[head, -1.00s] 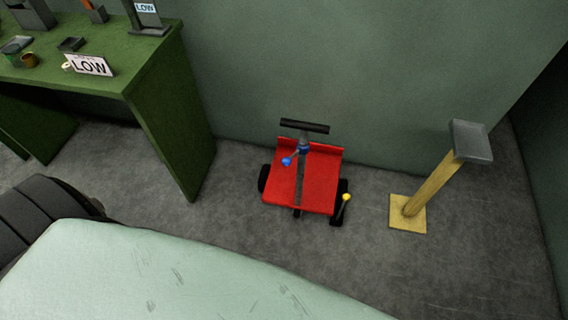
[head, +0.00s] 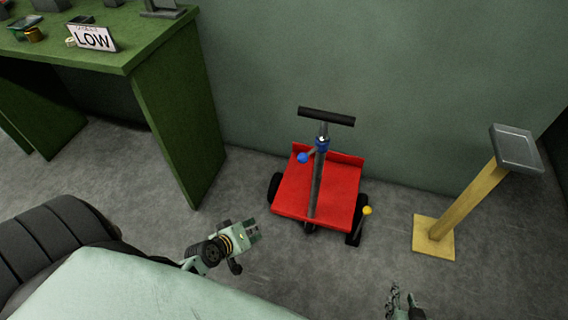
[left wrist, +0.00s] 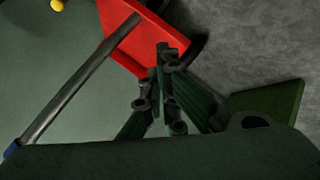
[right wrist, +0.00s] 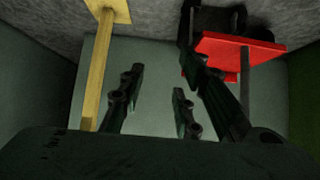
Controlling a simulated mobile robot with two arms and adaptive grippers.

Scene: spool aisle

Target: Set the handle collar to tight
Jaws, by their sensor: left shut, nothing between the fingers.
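The handle collar (head: 322,145) is a blue ring around the grey post of a red cart (head: 325,190). Its short lever ends in a blue ball (head: 303,158) pointing left and slightly down. Any marking for tight is too small to see. In the left wrist view, a blue bit of the collar (left wrist: 12,149) shows at the left edge. My left gripper (head: 256,231) is shut and empty, left of the cart's front and apart from it. My right gripper (head: 402,297) is low in the head view, right of the cart; its fingers stand apart and empty in the right wrist view (right wrist: 157,80).
The cart has a black crossbar (head: 326,116) and a yellow-knobbed lever (head: 367,211) by its right wheel. A yellow post (head: 470,205) with a grey top stands to the right. A green table (head: 165,60) with a LOW sign (head: 92,38) is at left. Open floor lies between.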

